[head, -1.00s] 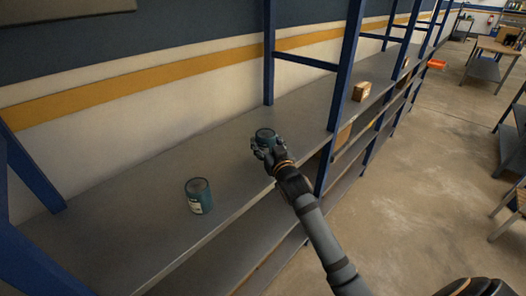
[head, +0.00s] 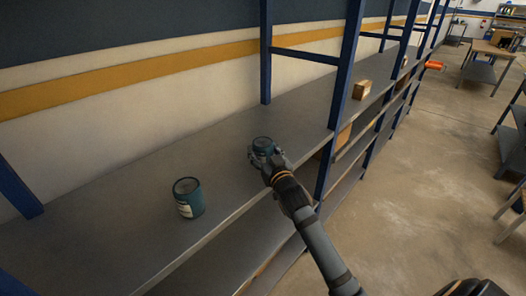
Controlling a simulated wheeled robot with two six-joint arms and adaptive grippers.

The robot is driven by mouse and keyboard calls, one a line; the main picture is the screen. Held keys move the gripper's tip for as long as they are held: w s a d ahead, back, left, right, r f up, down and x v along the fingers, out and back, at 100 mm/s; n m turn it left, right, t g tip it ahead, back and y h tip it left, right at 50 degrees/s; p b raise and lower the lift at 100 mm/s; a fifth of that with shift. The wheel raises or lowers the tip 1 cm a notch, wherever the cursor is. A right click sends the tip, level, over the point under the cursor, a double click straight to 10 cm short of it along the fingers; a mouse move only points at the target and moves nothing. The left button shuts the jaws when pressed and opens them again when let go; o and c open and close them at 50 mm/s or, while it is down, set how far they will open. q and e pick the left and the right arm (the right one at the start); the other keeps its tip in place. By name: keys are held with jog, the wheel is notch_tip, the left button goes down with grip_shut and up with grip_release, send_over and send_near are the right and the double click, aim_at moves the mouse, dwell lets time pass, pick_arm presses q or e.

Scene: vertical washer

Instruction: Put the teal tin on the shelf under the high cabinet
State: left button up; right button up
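A teal tin (head: 187,199) with a pale label stands upright on the grey metal shelf (head: 120,240), left of my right gripper. A second teal tin (head: 263,144) is at my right gripper (head: 262,158), with the fingers around its sides over the same shelf. The gripper looks closed on this tin, and its lower part is partly hidden by the fingers. Whether the tin touches the shelf I cannot tell. My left gripper is not in view. No high cabinet shows.
Blue uprights (head: 343,90) of the rack stand right of the held tin. Lower shelf boards run beneath. The shelf around the two tins is clear. Open floor (head: 420,200) lies to the right.

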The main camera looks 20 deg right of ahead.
jog(key=o, duration=0.4)
jog(key=shift+w+f, duration=0.1)
jog(key=shift+w, duration=0.05)
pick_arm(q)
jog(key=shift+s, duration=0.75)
pick_arm(e)
jog(key=shift+o, duration=0.2)
jog(key=shift+r, duration=0.2)
jog(key=shift+s, duration=0.3)
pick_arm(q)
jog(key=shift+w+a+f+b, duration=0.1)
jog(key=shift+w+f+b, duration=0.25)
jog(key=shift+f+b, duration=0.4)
pick_arm(e)
jog(key=s+a, duration=0.1)
jog(key=s, duration=1)
jog(key=shift+s, duration=0.25)
